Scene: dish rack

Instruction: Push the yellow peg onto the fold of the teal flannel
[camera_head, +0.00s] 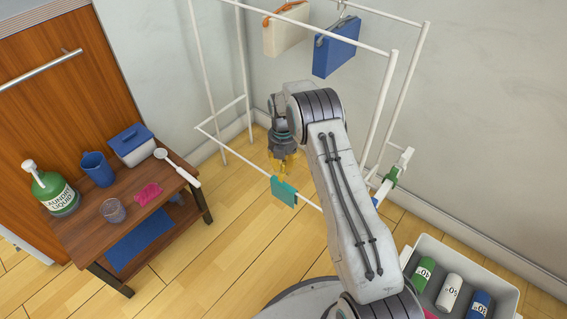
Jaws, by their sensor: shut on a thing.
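The teal flannel (284,191) hangs folded over the low front rail of a white rack, in the middle of the view. My gripper (283,170) points down just above the flannel's fold. It is shut on the yellow peg (282,178), which shows only as a small yellow patch below the fingers. The peg is at the top edge of the flannel. I cannot tell whether it touches the fold or is around it. My arm hides part of the rail to the right.
The white rack (388,95) stands around my arm, with a cream bag (285,36) and a blue bag (335,47) hanging high. A wooden table (90,226) with a bottle, jug and box stands left. A grey crate (425,298) of bottles is lower right. Floor left of the flannel is clear.

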